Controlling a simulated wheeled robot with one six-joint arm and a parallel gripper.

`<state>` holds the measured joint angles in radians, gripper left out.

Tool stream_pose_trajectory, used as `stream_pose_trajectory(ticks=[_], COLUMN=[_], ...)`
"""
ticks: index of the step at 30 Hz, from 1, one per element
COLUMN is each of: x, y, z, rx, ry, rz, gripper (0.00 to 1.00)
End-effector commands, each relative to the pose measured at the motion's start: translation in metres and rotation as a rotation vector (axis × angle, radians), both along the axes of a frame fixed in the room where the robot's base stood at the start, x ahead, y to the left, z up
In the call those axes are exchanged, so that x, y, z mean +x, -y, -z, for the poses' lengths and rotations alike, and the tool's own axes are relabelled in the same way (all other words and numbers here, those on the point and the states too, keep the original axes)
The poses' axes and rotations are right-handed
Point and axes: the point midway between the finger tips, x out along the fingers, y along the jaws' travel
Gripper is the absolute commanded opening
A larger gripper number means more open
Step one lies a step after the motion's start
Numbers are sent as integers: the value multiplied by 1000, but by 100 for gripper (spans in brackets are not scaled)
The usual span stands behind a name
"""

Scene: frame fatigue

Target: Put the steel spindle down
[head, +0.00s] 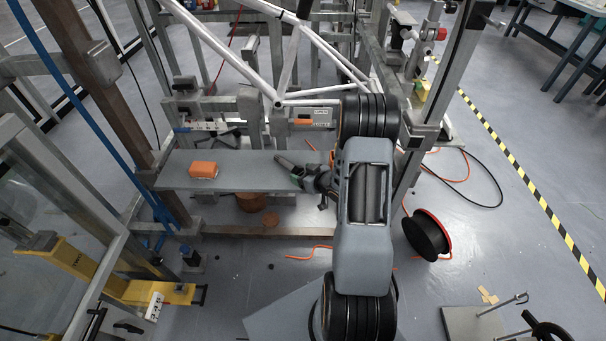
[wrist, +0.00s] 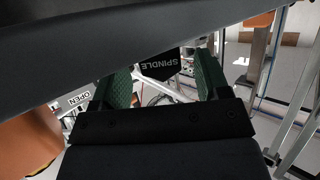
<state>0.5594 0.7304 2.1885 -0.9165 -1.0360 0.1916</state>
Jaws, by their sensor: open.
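My gripper (head: 306,181) is low over the right part of a grey plate (head: 238,170) in the head view. It also shows in the wrist view (wrist: 165,85), where its two green-padded fingers stand apart and it is open. A black tag (wrist: 160,64) lettered SPINDLE shows between the fingers there. A dark grey, tapered piece (head: 286,162) lies beside the fingertips in the head view; I cannot tell whether it is the steel spindle or part of my gripper. A long dark bar (wrist: 110,52), not clearly identifiable, crosses the top of the wrist view.
An orange block (head: 203,170) sits on the plate's left part, with bare plate to its right. A white bicycle frame (head: 283,70) stands behind. Steel posts surround the spot. A black cable reel (head: 426,236) and loose orange cables lie on the floor to the right.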

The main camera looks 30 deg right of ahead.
Motion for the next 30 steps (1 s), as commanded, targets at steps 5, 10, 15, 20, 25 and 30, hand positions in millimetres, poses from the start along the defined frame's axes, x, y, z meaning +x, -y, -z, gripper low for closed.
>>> stream_pose_trajectory(ticks=[5, 10, 15, 20, 25, 30], x=[-11, -40, -69, -90, -102, -89], y=[5, 13, 21, 27, 29, 35], z=[-9, -23, -35, -43, -49, -63], rx=[0, 0, -1, -1, -8, -136], ry=[0, 0, 0, 0, -5, -93], rz=[3, 5, 5, 4, 3, 49], gripper=[69, 69, 69, 69, 69, 69])
